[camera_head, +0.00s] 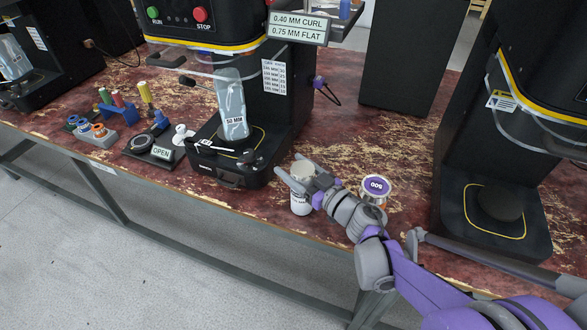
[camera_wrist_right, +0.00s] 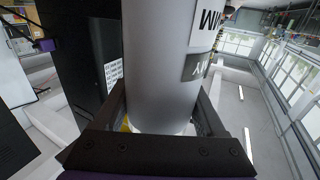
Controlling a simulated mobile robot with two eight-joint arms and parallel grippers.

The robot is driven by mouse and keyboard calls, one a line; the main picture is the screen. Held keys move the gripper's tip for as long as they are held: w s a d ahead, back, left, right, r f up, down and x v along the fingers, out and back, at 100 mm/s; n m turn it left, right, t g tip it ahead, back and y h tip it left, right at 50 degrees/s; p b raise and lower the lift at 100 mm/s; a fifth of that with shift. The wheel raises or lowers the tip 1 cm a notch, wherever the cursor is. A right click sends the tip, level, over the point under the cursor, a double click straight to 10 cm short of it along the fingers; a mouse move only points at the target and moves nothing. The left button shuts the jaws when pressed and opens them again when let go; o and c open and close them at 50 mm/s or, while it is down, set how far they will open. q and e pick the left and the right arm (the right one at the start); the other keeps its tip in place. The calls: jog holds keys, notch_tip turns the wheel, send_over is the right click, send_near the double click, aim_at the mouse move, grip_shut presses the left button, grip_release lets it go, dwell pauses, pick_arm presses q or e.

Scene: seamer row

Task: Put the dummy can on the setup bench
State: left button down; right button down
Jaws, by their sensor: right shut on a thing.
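My right gripper (camera_head: 304,183) is shut on a pale grey can (camera_head: 301,203), which I take for the dummy can. It stands roughly upright over the front part of the worn red-brown bench (camera_head: 155,201); I cannot tell whether its base touches the top. The right wrist view shows the grey can (camera_wrist_right: 160,70) filling the space between the fingers (camera_wrist_right: 161,132), with a partly seen "MM" label. My fingers hide part of the can in the head view. My left gripper is not in view. Which surface is the setup bench I cannot tell.
A round tin with a purple label (camera_head: 376,187) stands just right of my gripper.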

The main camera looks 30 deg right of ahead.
jog(key=shift+f, duration=0.15)
jog(key=shift+c, duration=1.2)
grip_release()
jog(key=shift+s+d+r, duration=0.1)
jog(key=shift+s+r, duration=0.1)
jog(key=shift+r, duration=0.1)
jog(key=p+v, duration=0.1)
jog(key=v, duration=1)
jog(key=shift+s, duration=0.35)
jog(key=shift+f, duration=0.1)
